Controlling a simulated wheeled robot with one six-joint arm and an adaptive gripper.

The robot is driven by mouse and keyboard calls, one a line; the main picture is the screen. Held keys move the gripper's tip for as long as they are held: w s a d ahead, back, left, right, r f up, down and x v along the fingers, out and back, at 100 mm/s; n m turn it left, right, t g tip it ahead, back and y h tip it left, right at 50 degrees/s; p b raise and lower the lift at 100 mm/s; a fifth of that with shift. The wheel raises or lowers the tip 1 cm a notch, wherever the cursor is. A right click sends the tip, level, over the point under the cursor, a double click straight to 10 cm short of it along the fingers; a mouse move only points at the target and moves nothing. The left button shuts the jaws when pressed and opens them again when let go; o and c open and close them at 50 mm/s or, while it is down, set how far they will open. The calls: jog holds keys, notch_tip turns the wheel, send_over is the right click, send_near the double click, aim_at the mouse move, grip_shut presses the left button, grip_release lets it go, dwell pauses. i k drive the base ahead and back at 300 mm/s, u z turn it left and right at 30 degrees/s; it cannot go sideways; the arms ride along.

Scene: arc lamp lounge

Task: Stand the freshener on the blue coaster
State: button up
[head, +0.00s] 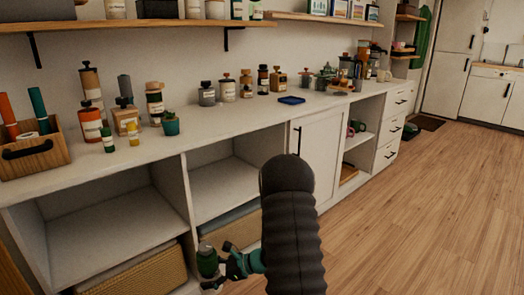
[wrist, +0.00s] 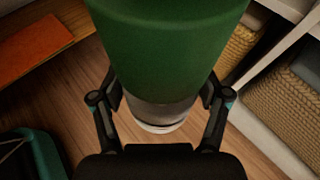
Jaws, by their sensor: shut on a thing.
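The freshener is a green cylinder (head: 207,262) with a grey and white end. My gripper (head: 222,262) is shut on it, in front of the cabinet's lower open shelves and well below the counter top. In the wrist view the green freshener (wrist: 165,45) fills the upper middle, with my gripper's fingers (wrist: 162,95) on both sides of it. The blue coaster (head: 291,100) lies flat on the counter, right of the middle, with nothing on it. My dark arm hides part of the cabinet front.
The white counter (head: 235,128) holds several bottles and jars behind and left of the coaster, and glassware to its right. A wooden caddy (head: 38,158) stands at the far left. A wall shelf (head: 130,28) hangs above. Woven baskets (head: 140,272) fill the lower cabinet. Wood floor at right is clear.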

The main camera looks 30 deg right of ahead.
aim_at(291, 100)
jog(key=u, duration=0.05)
jog(key=k, duration=0.25)
jog(key=u, duration=0.05)
jog(key=i, duration=1.15)
jog(key=z, duration=1.3)
jog(key=i, duration=0.45)
jog(key=z, duration=0.3)
